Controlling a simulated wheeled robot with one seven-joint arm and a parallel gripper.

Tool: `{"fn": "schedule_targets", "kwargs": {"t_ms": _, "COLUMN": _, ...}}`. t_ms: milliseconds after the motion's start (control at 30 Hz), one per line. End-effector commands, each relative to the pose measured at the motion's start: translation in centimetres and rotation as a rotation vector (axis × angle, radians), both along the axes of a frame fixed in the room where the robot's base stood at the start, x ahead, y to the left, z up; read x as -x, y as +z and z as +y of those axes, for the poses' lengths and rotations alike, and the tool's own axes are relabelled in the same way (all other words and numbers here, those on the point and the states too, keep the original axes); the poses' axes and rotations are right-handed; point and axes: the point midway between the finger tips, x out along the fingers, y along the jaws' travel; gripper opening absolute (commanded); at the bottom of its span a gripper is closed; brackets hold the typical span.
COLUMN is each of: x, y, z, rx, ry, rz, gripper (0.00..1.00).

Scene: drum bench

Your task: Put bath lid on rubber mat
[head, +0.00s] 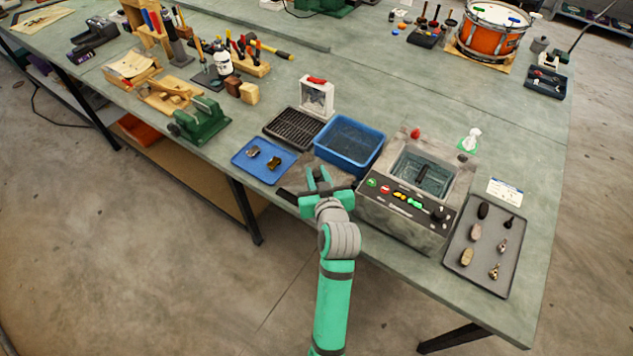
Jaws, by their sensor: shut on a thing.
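My gripper (318,184) is at the bench's front edge, left of the open bath (400,226). It is shut on what looks like the bath lid (293,178), a flat grey-brown piece showing around the fingers. The fingers hide the grip point. I cannot tell whether the lid touches the bench. I cannot make out a separate rubber mat here; it may be under the lid. The bath has a grey panel with coloured buttons, and its tank is uncovered with a dark basket inside.
A blue tray (244,168) with two small parts lies left of my gripper. A black ribbed rack (283,133) and a blue tub (336,165) stand behind. A grey tray (465,278) of small parts is right of the bath. A green vise (205,124) stands farther left.

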Motion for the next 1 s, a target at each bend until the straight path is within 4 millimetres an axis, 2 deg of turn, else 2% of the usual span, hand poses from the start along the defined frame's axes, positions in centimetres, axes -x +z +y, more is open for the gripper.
{"fn": "schedule_targets", "kwargs": {"t_ms": 300, "x": 0.0, "y": -3.4, "z": 0.1, "rx": -0.002, "ry": 0.0, "rz": -0.001, "gripper": 0.0}}
{"fn": "schedule_targets", "kwargs": {"t_ms": 667, "x": 0.0, "y": -3.8, "z": 0.1, "rx": 0.0, "ry": 0.001, "rz": -0.001, "gripper": 0.0}}
{"fn": "schedule_targets", "kwargs": {"t_ms": 700, "x": 0.0, "y": -3.8, "z": 0.1, "rx": 0.0, "ry": 0.001, "rz": 0.0, "gripper": 0.26}}
{"fn": "schedule_targets", "kwargs": {"t_ms": 767, "x": 0.0, "y": -3.8, "z": 0.1, "rx": 0.0, "ry": 0.001, "rz": -0.001, "gripper": 0.4}}
{"fn": "schedule_targets", "kwargs": {"t_ms": 1000, "x": 0.0, "y": -3.8, "z": 0.1, "rx": 0.0, "ry": 0.001, "rz": -0.001, "gripper": 0.4}}
